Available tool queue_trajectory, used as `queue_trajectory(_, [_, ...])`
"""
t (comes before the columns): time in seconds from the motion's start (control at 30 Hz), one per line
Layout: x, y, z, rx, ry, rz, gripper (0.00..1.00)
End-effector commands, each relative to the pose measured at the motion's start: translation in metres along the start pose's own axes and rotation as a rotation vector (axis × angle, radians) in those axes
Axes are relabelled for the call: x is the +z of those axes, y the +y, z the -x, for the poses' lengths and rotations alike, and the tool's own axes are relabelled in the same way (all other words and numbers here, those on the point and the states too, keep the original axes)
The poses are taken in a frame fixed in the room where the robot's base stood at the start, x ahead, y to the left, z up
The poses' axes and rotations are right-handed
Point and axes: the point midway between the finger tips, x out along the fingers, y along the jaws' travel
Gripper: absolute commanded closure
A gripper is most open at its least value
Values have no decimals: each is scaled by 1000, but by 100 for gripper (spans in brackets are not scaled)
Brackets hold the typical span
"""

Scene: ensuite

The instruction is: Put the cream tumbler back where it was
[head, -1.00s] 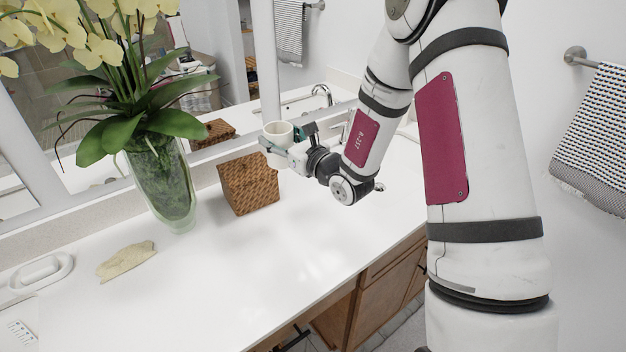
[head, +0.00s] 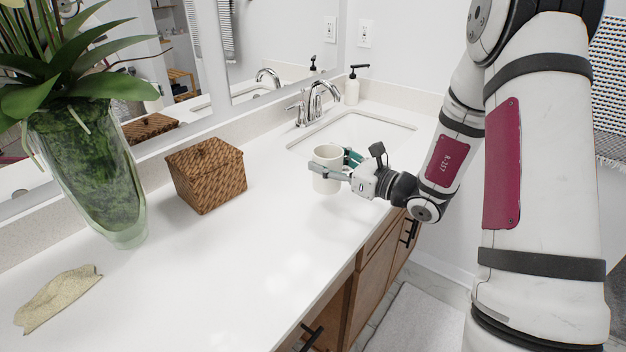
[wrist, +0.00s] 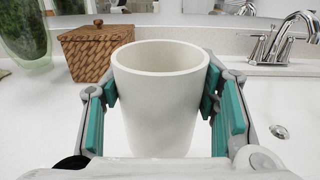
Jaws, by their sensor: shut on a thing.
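The cream tumbler (head: 327,168) is upright between the fingers of my gripper (head: 338,172), which is shut on it. In the head view it appears over the counter at the near-left edge of the sink; I cannot tell whether its base touches the counter. In the wrist view the tumbler (wrist: 160,98) fills the middle, open end up and looking empty, with a teal finger pad of my gripper (wrist: 160,92) on each side. Its base is hidden there.
A woven lidded basket (head: 206,175) stands left of the tumbler. The sink (head: 385,133), faucet (head: 318,102) and soap bottle (head: 352,88) are behind. The front middle of the counter (head: 230,270) is bare.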

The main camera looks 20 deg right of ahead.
Motion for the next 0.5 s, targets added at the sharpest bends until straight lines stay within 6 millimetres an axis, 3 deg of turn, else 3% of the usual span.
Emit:
queue_trajectory(0.17, [-4,-8,-22,9,-1,1,93])
queue_trajectory(0.5, [-11,-41,-97,8,-1,2,93])
